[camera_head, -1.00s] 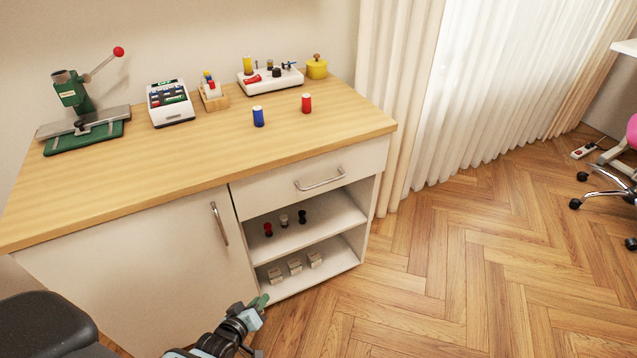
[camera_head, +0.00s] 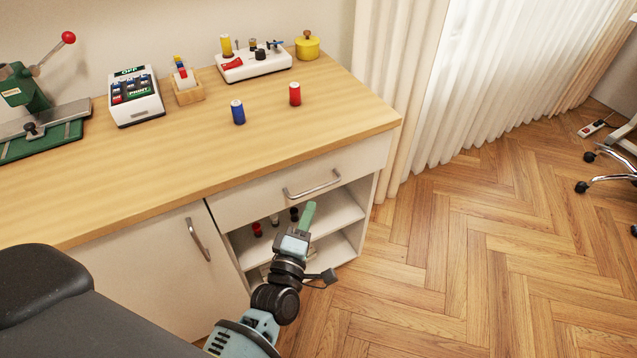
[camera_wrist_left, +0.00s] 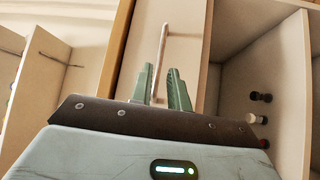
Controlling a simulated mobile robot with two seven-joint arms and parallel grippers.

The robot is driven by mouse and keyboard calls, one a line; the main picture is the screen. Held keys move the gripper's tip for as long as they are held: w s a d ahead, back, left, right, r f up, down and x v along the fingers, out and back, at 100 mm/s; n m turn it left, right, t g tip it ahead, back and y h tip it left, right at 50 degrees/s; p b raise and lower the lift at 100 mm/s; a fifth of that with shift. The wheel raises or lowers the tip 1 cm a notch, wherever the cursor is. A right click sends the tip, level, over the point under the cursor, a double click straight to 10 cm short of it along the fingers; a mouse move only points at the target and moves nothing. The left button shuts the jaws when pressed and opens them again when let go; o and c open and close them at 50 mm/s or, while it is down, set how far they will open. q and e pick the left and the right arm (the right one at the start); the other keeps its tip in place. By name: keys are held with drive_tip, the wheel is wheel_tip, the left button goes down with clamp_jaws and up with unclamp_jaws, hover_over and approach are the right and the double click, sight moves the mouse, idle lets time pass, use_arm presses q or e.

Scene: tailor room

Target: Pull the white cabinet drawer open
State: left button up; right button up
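The white drawer (camera_head: 252,203) is shut, at the top right of the cabinet under the wooden top. Its metal bar handle (camera_head: 312,187) runs along the front and also shows in the left wrist view (camera_wrist_left: 163,48). My left gripper (camera_head: 308,212) is just below the handle in the head view, in front of the open shelves. In the left wrist view its two green fingers (camera_wrist_left: 159,86) are apart, with the handle showing ahead and between them. I cannot tell whether they reach around the bar; no grip shows. My right gripper is not in view.
The cabinet door (camera_head: 160,262) with its own handle (camera_head: 198,239) is left of the drawer. Small spools (camera_head: 258,229) stand on the open shelf (camera_head: 335,213). A blue spool (camera_head: 238,112) and a red spool (camera_head: 295,94) stand on the top.

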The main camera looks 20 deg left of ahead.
sight(318, 187)
use_arm(q)
drive_tip(key=shift+w+a+r, duration=0.1)
drive_tip(key=shift+w+r, duration=0.05)
drive_tip(key=shift+w, duration=1.1)
drive_tip(key=shift+w+a+r, duration=0.1)
drive_tip(key=shift+w+r, duration=0.05)
drive_tip(key=shift+w, duration=1.15)
drive_tip(key=shift+w+a+r, duration=0.1)
drive_tip(key=shift+w+r, duration=0.05)
drive_tip(key=shift+w, duration=1.1)
clamp_jaws()
